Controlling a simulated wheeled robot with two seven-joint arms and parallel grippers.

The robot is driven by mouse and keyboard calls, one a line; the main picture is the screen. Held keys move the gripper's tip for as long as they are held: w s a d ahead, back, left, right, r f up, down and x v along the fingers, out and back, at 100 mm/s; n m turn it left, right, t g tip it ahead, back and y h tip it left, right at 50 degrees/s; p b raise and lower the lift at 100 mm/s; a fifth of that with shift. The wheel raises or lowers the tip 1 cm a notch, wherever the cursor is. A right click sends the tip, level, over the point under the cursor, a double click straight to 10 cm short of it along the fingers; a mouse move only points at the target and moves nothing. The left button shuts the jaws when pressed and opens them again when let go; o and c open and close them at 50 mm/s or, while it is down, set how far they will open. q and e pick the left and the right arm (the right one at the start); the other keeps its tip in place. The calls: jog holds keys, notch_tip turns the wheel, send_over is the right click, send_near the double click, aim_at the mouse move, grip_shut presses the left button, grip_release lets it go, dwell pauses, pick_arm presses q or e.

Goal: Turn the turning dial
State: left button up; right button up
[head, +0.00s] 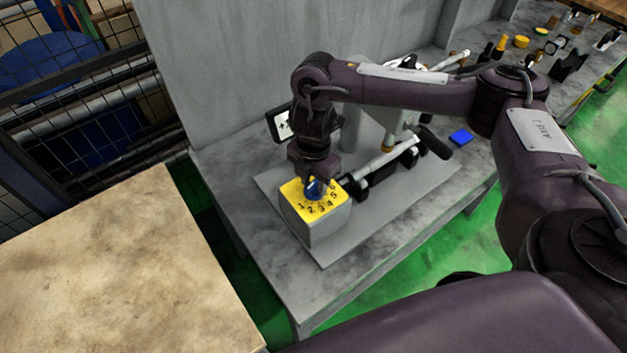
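The turning dial is a blue knob (313,188) on the yellow numbered top of a grey box (318,225). The box stands at the near left end of a grey plate on the grey bench. My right gripper (314,177) points down right over the knob, at the end of my arm reaching in from the right. Its fingers are at the knob and hide part of it. I cannot tell whether they are closed on it. My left gripper is not in view.
A linkage with a white rod and black handle (433,142) lies right behind the box. A blue block (460,137) sits farther right. A grey wall rises behind the bench. A tan tabletop (110,270) is at the lower left, with green floor between.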

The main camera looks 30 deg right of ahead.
grip_shut()
jog(key=shift+n, duration=0.3)
jog(key=shift+n+p, duration=0.3)
jog(key=shift+n, duration=2.3)
grip_release()
